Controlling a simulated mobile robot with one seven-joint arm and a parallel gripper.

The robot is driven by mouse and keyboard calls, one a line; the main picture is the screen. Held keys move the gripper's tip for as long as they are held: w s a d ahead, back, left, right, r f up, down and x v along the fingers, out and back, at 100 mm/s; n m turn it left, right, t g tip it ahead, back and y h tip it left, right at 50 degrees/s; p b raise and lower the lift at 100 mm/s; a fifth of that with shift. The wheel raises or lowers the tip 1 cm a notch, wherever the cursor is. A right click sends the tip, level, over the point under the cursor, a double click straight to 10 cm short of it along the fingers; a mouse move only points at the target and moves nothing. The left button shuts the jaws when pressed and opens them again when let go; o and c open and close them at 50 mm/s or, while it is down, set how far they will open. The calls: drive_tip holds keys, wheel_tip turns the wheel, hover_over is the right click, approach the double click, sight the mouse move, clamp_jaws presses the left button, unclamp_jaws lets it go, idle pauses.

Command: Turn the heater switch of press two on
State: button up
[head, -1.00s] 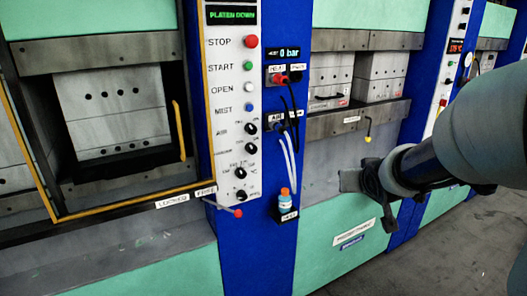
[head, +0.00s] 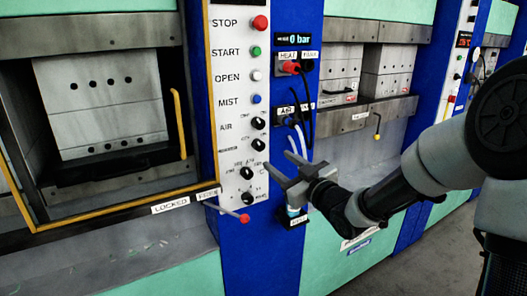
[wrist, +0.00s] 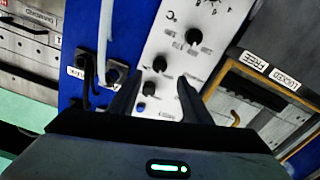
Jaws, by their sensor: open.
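The white control panel (head: 235,100) on a blue column has buttons above and black knobs below. The second small black knob (head: 258,144), under the AIR knob (head: 257,123), appears to be the heater switch; its label is too blurred to read. No press number is readable. My gripper (head: 278,161) is open and empty, right of the lower knobs, fingers pointing up-left. In the wrist view the panel is upside down, and this knob (wrist: 160,63) shows just beyond and between the fingertips (wrist: 159,77). Contact is not visible.
A dial knob (head: 247,172) sits just below. A red-tipped lever (head: 243,217) sticks out under the panel. Hoses and cables (head: 303,110) hang right of the panel, close to my gripper. A yellow-framed press door (head: 120,215) is at left.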

sight(261, 148)
drive_tip(key=x, duration=1)
drive_tip(key=c, duration=1)
